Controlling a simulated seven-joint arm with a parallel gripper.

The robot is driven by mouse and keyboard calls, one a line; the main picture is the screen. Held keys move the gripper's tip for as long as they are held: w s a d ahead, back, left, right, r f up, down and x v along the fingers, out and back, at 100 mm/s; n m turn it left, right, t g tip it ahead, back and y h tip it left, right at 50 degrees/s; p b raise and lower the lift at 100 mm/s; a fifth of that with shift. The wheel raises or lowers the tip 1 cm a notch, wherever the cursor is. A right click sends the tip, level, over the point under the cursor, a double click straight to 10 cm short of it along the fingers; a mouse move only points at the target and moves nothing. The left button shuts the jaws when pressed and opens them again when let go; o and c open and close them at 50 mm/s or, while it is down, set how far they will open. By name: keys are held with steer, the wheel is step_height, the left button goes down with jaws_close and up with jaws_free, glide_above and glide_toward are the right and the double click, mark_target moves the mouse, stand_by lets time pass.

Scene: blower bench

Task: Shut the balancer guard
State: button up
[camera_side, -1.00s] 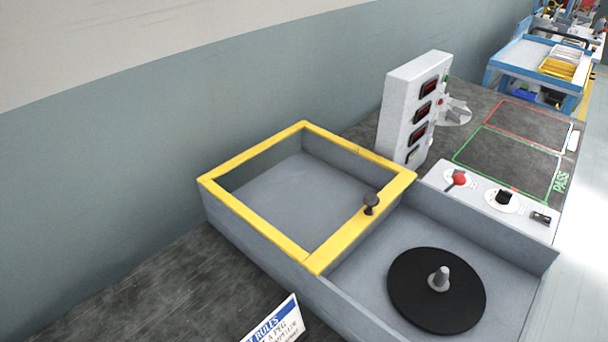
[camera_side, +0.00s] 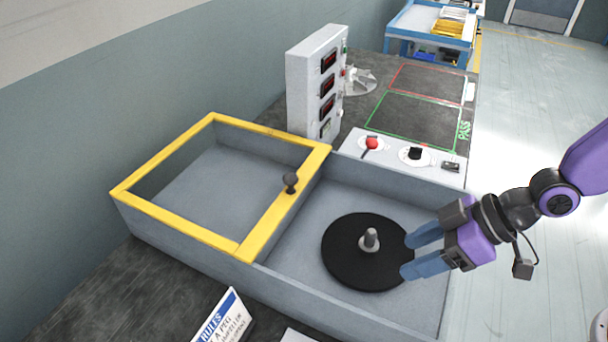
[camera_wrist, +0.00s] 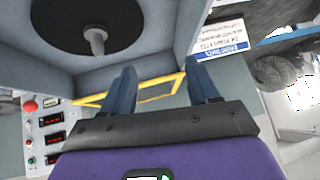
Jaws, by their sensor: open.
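The balancer guard (camera_side: 225,243) is a yellow frame with a black knob (camera_side: 290,182) on its right-hand bar. It lies over the left part of the grey box (camera_side: 330,310). The right part is uncovered, with a black disc (camera_side: 345,260) and a grey spindle (camera_side: 371,240) showing. My gripper (camera_side: 406,255) is open and empty, at the right side of the disc in the side view, well apart from the knob. In the wrist view, part of the yellow frame (camera_wrist: 166,83) shows beyond my two blue fingers (camera_wrist: 160,75). The knob cannot be made out there.
A display box (camera_side: 312,85) stands behind the grey box. A panel with a red-tipped lever (camera_side: 371,144) and a dark knob (camera_side: 416,154) runs along the back right. A rules sign (camera_side: 222,318) stands at the front. Red and green outlined areas of the bench are bare.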

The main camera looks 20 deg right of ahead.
steer(key=w+a+f+m+t+y, duration=0.1)
steer(key=w+a+f+m+t, duration=0.15)
steer(key=w+a, duration=0.2)
steer(key=t+y, duration=0.1)
steer(key=t, duration=0.8)
glide_toward(297, 180)
steer(key=shift+m, duration=0.45)
steer(key=x, duration=1.1)
steer(key=shift+w+a, duration=0.2)
steer(key=shift+w, duration=0.05)
jaws_close()
